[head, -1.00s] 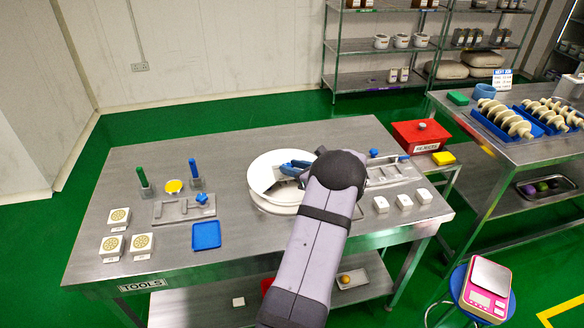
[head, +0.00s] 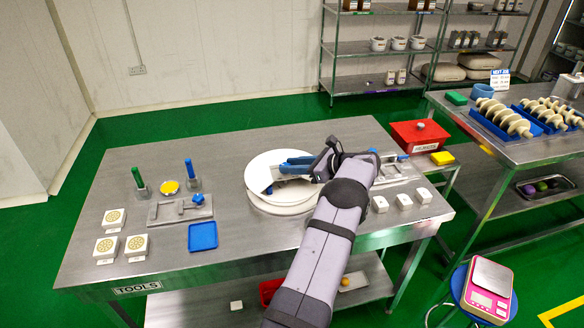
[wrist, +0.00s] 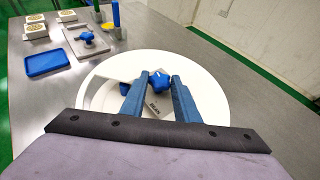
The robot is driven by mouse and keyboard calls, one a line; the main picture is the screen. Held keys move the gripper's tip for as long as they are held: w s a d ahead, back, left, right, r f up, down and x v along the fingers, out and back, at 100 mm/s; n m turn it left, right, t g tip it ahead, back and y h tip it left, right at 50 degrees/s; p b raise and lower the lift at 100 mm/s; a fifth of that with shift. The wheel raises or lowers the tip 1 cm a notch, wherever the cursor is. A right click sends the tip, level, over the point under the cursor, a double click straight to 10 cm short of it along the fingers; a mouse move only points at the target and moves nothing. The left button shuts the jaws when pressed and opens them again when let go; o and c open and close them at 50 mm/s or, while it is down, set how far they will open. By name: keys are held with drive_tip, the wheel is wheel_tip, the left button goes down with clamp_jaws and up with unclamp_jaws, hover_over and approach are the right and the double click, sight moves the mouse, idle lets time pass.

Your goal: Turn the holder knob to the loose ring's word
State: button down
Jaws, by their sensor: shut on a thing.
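A white round turntable (head: 258,172) stands on the middle of the steel table.
On the left are a metal plate with a blue knob (head: 198,199), a blue tray (head: 203,236), green and blue upright tools and white blocks with patterned yellow tops (head: 114,218). White blocks (head: 404,202), another plate and a red box (head: 420,134) are on the right.

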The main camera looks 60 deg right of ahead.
idle(0.4)
drive_tip(key=c, duration=1.4)
unclamp_jaws()
drive_tip(key=shift+o, duration=0.2)
drive_tip(key=b+v, duration=0.1)
drive_tip(key=v, duration=0.6)
drive_tip(key=shift+b, duration=0.35)
drive_tip(key=shift+s+r, duration=0.1)
